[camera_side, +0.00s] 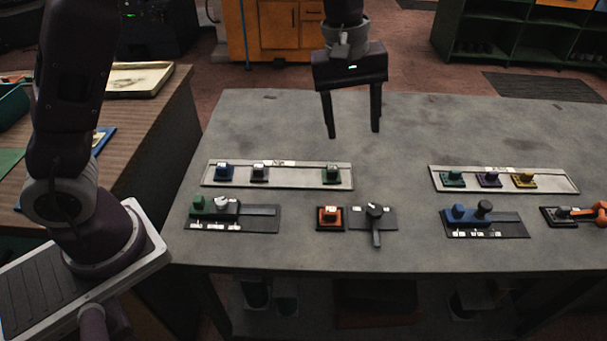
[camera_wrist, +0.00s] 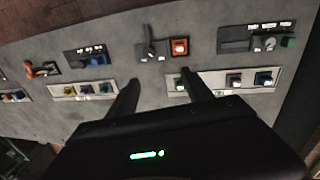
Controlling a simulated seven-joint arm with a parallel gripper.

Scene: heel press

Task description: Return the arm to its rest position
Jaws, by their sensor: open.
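My gripper (camera_side: 351,122) hangs over the far part of the grey work table (camera_side: 400,130), its two dark fingers pointing down and spread apart. Nothing is between the fingers, and the tips are above the table top. In the wrist view my gripper (camera_wrist: 160,85) also shows parted fingers with bare table between them. The green light on its body is lit.
Two pale trays, left (camera_side: 290,182) and right (camera_side: 545,183), hold small coloured blocks. In front are a left panel (camera_side: 265,222), an orange button (camera_side: 330,216), a lever plate (camera_side: 385,222), a blue-block panel (camera_side: 512,228) and an orange-handled device (camera_side: 590,213). The table's far side is clear.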

